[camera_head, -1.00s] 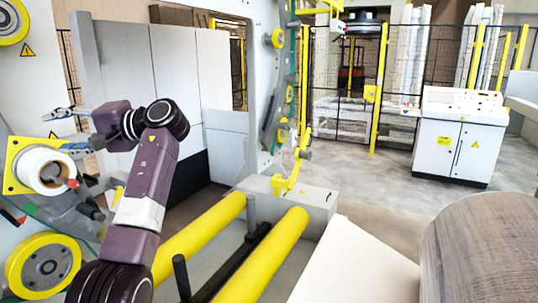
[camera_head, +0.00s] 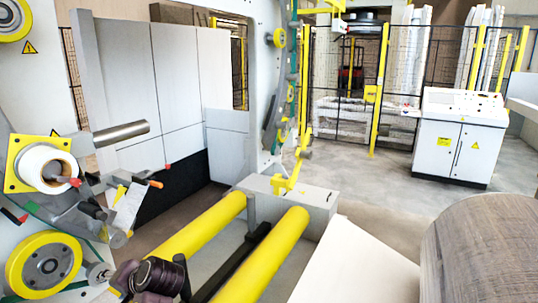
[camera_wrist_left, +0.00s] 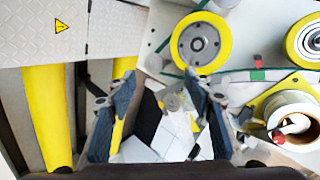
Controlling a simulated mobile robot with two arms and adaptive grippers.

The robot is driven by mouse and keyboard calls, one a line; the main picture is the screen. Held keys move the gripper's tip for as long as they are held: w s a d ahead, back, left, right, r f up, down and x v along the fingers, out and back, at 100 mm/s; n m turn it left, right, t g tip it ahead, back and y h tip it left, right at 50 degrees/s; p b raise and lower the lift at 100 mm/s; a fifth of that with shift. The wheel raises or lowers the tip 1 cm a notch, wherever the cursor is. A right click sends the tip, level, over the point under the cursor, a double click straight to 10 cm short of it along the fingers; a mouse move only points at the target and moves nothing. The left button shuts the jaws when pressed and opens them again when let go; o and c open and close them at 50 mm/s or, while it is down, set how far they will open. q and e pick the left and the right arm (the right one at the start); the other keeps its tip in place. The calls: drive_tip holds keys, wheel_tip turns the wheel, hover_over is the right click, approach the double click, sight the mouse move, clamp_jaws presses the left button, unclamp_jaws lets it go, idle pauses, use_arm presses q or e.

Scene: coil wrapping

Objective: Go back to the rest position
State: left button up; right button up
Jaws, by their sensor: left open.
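My left gripper (camera_wrist_left: 152,95) is open and empty in the left wrist view, its two dark fingers spread apart. Between and beyond the fingers are pale machine panels and small fittings. In the head view, only part of my dark purple left arm shows at the bottom, in front of the yellow rollers; I cannot make out the fingers clearly there. The wrapping machine's white film roll (camera_head: 42,165) sits on its yellow plate at the left; the roll also shows in the left wrist view (camera_wrist_left: 292,118). My right gripper is not in view.
Two long yellow rollers (camera_head: 262,255) run through the lower middle. A yellow-rimmed wheel (camera_head: 70,262) sits at lower left. A large brown-grey coil (camera_head: 480,250) stands at lower right. A white control cabinet (camera_head: 459,140) stands behind, with clear floor before it.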

use_arm(q)
drive_tip(key=s+d+f+h, duration=0.3)
drive_tip(key=s+d+f, duration=0.2)
drive_tip(key=s+f, duration=0.5)
drive_tip(key=s+d+f+g+h, duration=0.1)
drive_tip(key=s+d+f+h, duration=0.1)
drive_tip(key=s+d, duration=0.45)
drive_tip(key=s+d+f+h, duration=0.3)
drive_tip(key=s, duration=0.6)
drive_tip(key=s+d+f+g+h, duration=0.1)
drive_tip(key=s+d+f+h, duration=0.1)
drive_tip(key=s+d, duration=0.45)
drive_tip(key=s+a+f+g+b, duration=0.1)
drive_tip(key=s+f+b, duration=0.1)
drive_tip(key=f, duration=1.3)
drive_tip(key=s+a+f+b, duration=0.1)
drive_tip(key=s+f+b, duration=0.1)
drive_tip(key=f, duration=1.3)
drive_tip(key=s+a+f+g+b, duration=0.1)
drive_tip(key=s+a+f+b, duration=0.2)
drive_tip(key=s+f, duration=1.3)
wheel_tip(320, 180, down, 4)
drive_tip(key=shift+s+r+m, duration=0.2)
drive_tip(key=shift+r+m, duration=0.05)
drive_tip(key=shift+m, duration=0.15)
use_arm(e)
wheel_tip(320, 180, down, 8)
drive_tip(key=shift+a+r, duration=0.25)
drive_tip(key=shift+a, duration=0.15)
